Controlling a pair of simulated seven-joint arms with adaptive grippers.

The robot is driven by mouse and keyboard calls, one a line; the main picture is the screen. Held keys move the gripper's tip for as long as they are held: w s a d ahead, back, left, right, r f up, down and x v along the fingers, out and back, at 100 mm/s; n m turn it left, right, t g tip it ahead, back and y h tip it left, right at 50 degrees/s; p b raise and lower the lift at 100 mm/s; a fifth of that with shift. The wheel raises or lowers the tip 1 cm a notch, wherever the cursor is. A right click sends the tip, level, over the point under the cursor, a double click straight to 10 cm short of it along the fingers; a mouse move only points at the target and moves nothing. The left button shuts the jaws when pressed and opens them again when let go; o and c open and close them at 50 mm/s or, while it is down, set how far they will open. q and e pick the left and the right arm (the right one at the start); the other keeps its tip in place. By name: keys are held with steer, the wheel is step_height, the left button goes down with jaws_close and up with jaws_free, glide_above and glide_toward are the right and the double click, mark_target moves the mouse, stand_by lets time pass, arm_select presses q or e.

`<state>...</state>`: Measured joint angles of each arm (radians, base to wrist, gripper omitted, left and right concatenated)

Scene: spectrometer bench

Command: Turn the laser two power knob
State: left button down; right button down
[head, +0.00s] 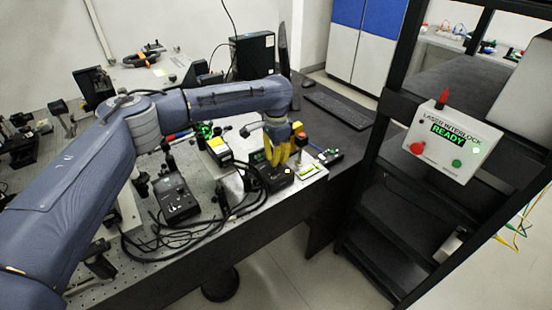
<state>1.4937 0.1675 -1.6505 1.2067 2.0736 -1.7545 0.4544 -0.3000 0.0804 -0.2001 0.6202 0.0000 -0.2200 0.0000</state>
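My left gripper (279,155), with yellow fingers, points down at the right end of the optical bench. Its fingertips are just above or against a black control box (270,181). I cannot tell whether they touch a knob, and the gap between them is too small to judge. A pale spot shows on the box's front. Any knob under the fingers is hidden. A second black control box (175,200) with small controls stands to the left. I cannot read which box is laser two. My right gripper is not in view.
Black cables (190,236) lie along the bench's front. A small black device (328,156) sits right of the gripper. A white laser interlock box (440,142) reading READY hangs on the black rack (400,215). A keyboard (340,108) lies behind. Floor shows between bench and rack.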

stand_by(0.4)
arm_select(q)
steer(key=shift+m, duration=1.1)
steer(key=c, duration=2.2)
jaws_free()
steer(key=c, duration=1.6)
jaws_free()
